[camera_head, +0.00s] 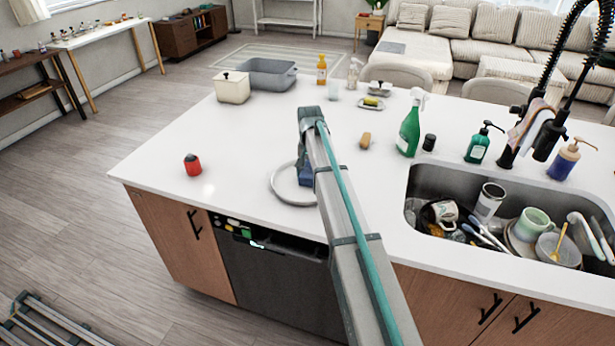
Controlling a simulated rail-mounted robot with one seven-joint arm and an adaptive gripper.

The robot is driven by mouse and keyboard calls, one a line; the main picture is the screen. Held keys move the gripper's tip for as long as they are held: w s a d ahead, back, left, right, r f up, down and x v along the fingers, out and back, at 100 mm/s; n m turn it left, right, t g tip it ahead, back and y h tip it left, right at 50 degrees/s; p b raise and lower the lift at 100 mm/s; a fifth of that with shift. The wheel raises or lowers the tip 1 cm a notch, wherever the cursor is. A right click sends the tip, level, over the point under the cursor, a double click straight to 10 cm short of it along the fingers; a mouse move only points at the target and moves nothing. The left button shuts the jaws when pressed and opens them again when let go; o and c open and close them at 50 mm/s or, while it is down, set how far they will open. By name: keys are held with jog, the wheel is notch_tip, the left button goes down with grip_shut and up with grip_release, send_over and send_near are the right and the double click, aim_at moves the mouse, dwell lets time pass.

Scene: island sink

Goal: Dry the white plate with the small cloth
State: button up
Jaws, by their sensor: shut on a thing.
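The white plate (281,192) lies flat on the white island counter, left of my arm, and its right part is hidden by the arm. My gripper (304,170) points down over the plate, largely hidden behind my arm. A dark blue piece (306,178), which looks like the small cloth, shows at the gripper's end against the plate. The gripper is shut on it. Its exact contact with the plate cannot be made out.
A red item (192,165) stands left on the counter (245,140). A grey basin (267,76) and cream box (232,88) stand at the back. A green spray bottle (410,128) is right of my arm, near the dish-filled sink (425,182).

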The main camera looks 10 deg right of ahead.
aim_at(300, 194)
jog(key=shift+w+d, duration=0.3)
jog(key=shift+w, duration=0.2)
jog(key=shift+s+a+p, duration=0.25)
jog(key=shift+s+a, duration=0.65)
jog(key=shift+s, duration=0.6)
jog(key=shift+s+a+p, duration=0.25)
jog(key=shift+s+a, duration=0.65)
jog(key=shift+s, duration=0.55)
jog(key=shift+s+a+p, duration=0.25)
jog(key=shift+s+a, duration=0.65)
jog(key=shift+s, duration=0.6)
jog(key=shift+w, duration=0.35)
jog(key=shift+w+d+p, duration=0.1)
jog(key=shift+w+d, duration=0.75)
jog(key=shift+w, duration=0.45)
jog(key=shift+w+d+p, duration=0.15)
jog(key=shift+w+d, duration=0.7)
jog(key=shift+w, duration=0.45)
jog(key=shift+w+d+p, duration=0.1)
jog(key=shift+w+d, duration=0.75)
jog(key=shift+w, duration=0.45)
jog(key=shift+w+d+r, duration=0.15)
jog(key=shift+r, duration=0.1)
notch_tip(300, 194, up, 5)
jog(key=shift+r+p, duration=0.1)
jog(key=shift+p, duration=0.7)
jog(key=shift+r+p, duration=1.1)
jog(key=shift+r, duration=1)
